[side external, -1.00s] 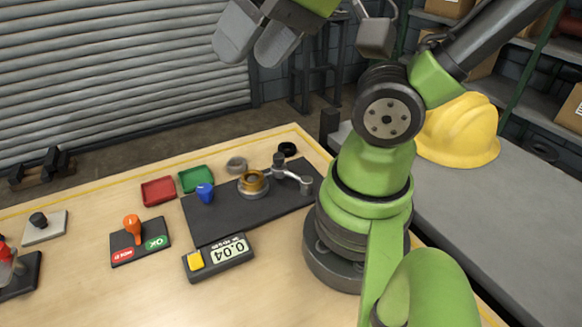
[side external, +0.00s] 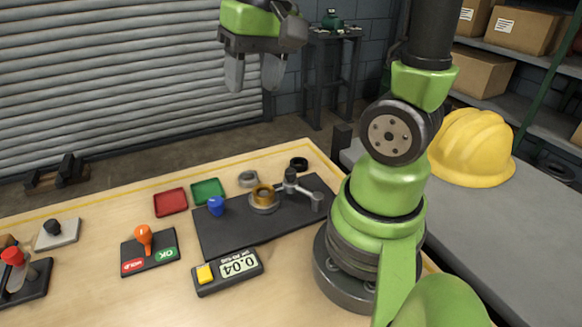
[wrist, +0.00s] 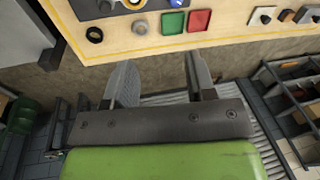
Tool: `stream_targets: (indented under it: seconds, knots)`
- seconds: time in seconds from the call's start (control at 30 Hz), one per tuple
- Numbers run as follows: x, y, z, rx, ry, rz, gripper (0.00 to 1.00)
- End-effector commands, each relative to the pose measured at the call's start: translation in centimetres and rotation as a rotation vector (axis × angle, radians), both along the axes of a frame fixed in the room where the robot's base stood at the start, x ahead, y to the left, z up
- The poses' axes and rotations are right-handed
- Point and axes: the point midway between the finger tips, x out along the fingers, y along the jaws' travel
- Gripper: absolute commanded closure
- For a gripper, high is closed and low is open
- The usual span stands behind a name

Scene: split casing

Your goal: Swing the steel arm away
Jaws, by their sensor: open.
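The steel arm (side external: 304,191) is a small grey swing arm on the dark mat (side external: 225,236). It reaches from a post at the right end of the mat toward a brass-coloured ring part (side external: 262,195) on a grey base. A dark knob stands on the arm near the ring. Whether the arm's tip touches or overlaps the ring cannot be told. My gripper (side external: 256,88) is open and empty, high above and behind the table's far edge, well apart from the arm. In the wrist view my gripper (wrist: 163,75) points toward the table, with the mat's objects cut off at the top.
Red (side external: 171,202) and green (side external: 207,191) trays stand behind. A scale (side external: 228,271) and an orange-handled switch (side external: 145,240) are in front. The air above the table is clear.

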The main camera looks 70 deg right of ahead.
Motion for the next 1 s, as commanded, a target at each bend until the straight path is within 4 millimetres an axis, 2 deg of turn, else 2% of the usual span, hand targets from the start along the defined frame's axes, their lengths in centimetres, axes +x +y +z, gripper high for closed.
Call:
stream_targets:
  seconds: [0.03, 0.2, 0.4, 0.63, 0.77, 1.0]
  knots:
    - [0.5, -1.5, -1.3, 0.021, 0.073, -0.043, 0.49]
    - [0.9, -6.1, -5.8, 0.106, 0.277, -0.158, 0.49]
    - [-0.1, -9.4, -10.1, 0.199, 0.428, -0.244, 0.49]
    - [-0.8, -10.1, -12.0, 0.234, 0.474, -0.267, 0.49]
    - [-1.2, -9.5, -13.5, 0.236, 0.477, -0.267, 0.49]
    - [-2.2, -8.1, -17.6, 0.236, 0.478, -0.265, 0.49]
